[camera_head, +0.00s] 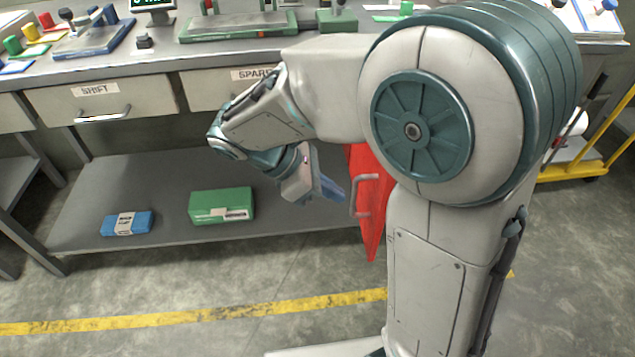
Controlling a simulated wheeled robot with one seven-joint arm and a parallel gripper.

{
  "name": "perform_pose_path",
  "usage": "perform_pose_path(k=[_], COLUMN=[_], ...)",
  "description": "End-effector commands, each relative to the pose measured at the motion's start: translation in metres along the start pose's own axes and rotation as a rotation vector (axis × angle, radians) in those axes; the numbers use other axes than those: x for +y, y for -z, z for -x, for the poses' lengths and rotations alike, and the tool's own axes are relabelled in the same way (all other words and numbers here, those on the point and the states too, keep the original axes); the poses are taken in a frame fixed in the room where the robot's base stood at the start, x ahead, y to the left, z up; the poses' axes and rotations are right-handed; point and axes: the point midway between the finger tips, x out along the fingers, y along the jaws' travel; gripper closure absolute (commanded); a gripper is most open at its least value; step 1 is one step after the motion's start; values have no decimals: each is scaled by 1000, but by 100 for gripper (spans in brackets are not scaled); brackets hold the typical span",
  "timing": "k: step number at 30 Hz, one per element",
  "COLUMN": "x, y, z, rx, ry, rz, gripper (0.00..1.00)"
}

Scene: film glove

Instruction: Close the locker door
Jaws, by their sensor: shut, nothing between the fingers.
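The red locker door (376,208) shows under the workbench, just left of my arm column. It stands swung out from the bench front and appears as a narrow panel, so it looks open. Its pale bar handle (355,196) is on its left side. My arm hides the door's upper and right parts, and the locker body is hidden. My gripper (333,190) is shut and empty, pointing down and right, just left of the handle. I cannot tell whether it touches the door.
The workbench (150,66) has drawers labelled SHIFT (98,100) and SPARE (250,76). A green box (221,205) and a blue box (127,223) lie on its lower shelf (165,172). A yellow trolley (580,168) stands at right. The front floor is clear around a yellow line (180,317).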

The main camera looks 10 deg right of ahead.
Motion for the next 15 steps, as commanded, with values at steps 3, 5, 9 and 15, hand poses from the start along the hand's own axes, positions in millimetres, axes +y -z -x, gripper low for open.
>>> perform_pose_path(k=[3,5,9,15], x=[-1,0,-1,0], y=[3,0,-17,-28], z=[-29,-39,-52,-60], rx=[-1,0,2,1], ry=[4,3,3,2], rz=[-1,-3,-7,-3], gripper=[100,100,100,100])
